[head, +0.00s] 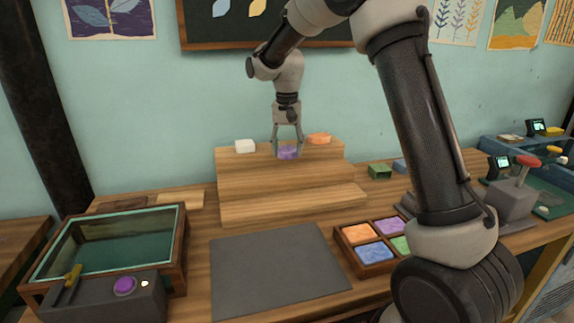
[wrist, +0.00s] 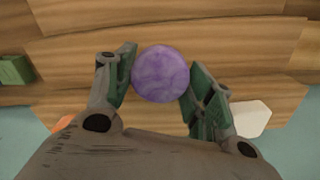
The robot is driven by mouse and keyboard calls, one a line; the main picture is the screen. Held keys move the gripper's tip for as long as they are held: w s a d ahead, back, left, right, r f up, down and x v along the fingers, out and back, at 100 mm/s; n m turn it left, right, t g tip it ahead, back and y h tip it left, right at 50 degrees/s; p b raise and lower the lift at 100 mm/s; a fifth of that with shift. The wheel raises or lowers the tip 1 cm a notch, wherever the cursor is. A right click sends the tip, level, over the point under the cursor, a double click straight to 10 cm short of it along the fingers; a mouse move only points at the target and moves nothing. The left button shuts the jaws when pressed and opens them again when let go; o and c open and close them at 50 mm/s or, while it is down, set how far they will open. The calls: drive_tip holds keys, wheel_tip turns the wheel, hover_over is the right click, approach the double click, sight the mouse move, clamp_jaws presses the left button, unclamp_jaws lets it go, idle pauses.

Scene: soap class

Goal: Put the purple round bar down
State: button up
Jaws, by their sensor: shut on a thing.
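The purple round bar (wrist: 160,74) sits between the fingers of my gripper (wrist: 160,88) in the wrist view. In the head view my gripper (head: 288,150) points down at the top step of the wooden stepped stand (head: 245,185), with the purple bar (head: 288,153) between its fingertips. The fingers are shut on the bar. The bar is at about the level of the top step; I cannot tell whether it touches the wood. A white bar (head: 245,146) lies to its left and an orange bar (head: 319,139) to its right on that step.
A grey mat (head: 275,265) lies clear before the stand. A glass-topped box (head: 110,240) stands at left, with a purple-button control box (head: 125,287) in front. A tray of coloured squares (head: 345,241) is right of the mat. A green block (head: 380,171) lies right of the stand.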

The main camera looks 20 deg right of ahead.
sight(287, 171)
drive_tip(key=shift+f, duration=2.55)
drive_tip(key=shift+f, duration=0.1)
drive_tip(key=o, duration=1)
drive_tip(key=shift+o, duration=0.2)
